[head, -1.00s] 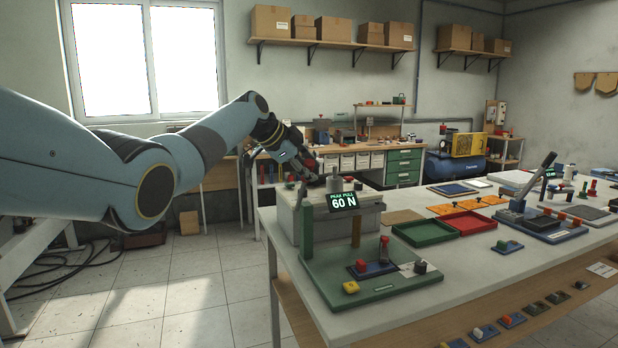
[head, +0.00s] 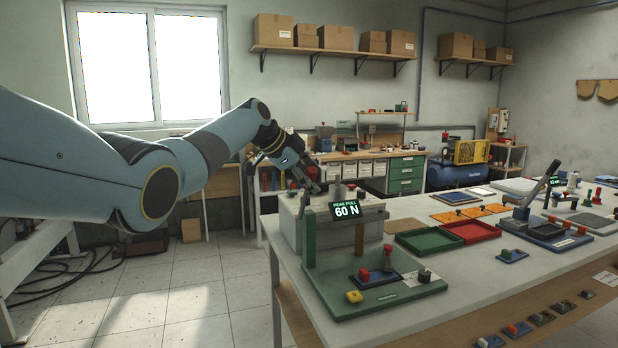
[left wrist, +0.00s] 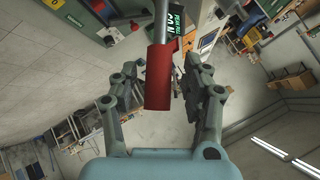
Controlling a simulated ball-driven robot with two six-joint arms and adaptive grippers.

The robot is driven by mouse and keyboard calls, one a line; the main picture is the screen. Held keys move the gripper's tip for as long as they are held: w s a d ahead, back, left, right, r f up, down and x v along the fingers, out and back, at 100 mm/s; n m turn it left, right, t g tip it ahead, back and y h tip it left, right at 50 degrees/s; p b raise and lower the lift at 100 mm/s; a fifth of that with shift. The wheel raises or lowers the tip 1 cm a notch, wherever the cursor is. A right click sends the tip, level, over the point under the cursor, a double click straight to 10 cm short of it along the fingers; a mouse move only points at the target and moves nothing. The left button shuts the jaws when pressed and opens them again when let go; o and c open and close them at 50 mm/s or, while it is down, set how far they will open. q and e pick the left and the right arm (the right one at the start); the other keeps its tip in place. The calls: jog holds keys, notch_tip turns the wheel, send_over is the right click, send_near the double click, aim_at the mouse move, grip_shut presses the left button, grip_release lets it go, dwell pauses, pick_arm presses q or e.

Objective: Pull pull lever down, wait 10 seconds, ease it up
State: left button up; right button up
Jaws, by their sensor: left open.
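The pull lever's red grip (left wrist: 158,75) stands out toward the camera between the two fingers of my left gripper (left wrist: 161,88) in the left wrist view. The fingers are apart, with gaps on both sides of the grip. In the head view my left gripper (head: 308,178) is at the back of the near station, by its pale box (head: 290,228); the lever is mostly hidden there. The station's display (head: 345,210) reads PEAK PULL 60 N, and shows partly in the left wrist view (left wrist: 177,22). My right gripper is not in view.
The green base plate (head: 375,292) holds a blue pad and small knobs. Green (head: 425,240) and red (head: 470,230) trays lie to the right. A second station with a tilted dark lever (head: 541,185) stands farther right. Open floor lies left of the table.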

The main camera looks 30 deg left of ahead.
pick_arm(q)
jog(key=v, duration=1.2)
jog(key=shift+f, duration=0.15)
jog(key=s+d+f+n+g+b, duration=0.1)
jog(key=s+d+f+g+b, duration=0.15)
jog(key=s+f, duration=1.05)
jog(key=s+d+f+n+g+b, duration=0.2)
jog(key=s+f+b, duration=0.15)
jog(key=f, duration=2.05)
jog(key=s+d+f+n+g+b, duration=0.2)
jog(key=s+f, duration=0.5)
jog(key=f, duration=1.1)
jog(key=s+d+f+n+y+b, duration=0.1)
jog(key=s+f+n+b, duration=0.1)
jog(key=s+f, duration=0.7)
jog(key=s+d+f+n+g+y+b, duration=0.1)
jog(key=s+d+f+n+b, duration=0.1)
jog(key=s+f, duration=0.8)
jog(key=s+d+f+n+y+b, duration=0.1)
jog(key=s+f, duration=0.9)
jog(key=s, duration=1.2)
jog(key=n+y+b, duration=0.1)
jog(key=n+b, duration=0.1)
jog(key=b, duration=0.1)
jog(key=shift+d+f, duration=0.25)
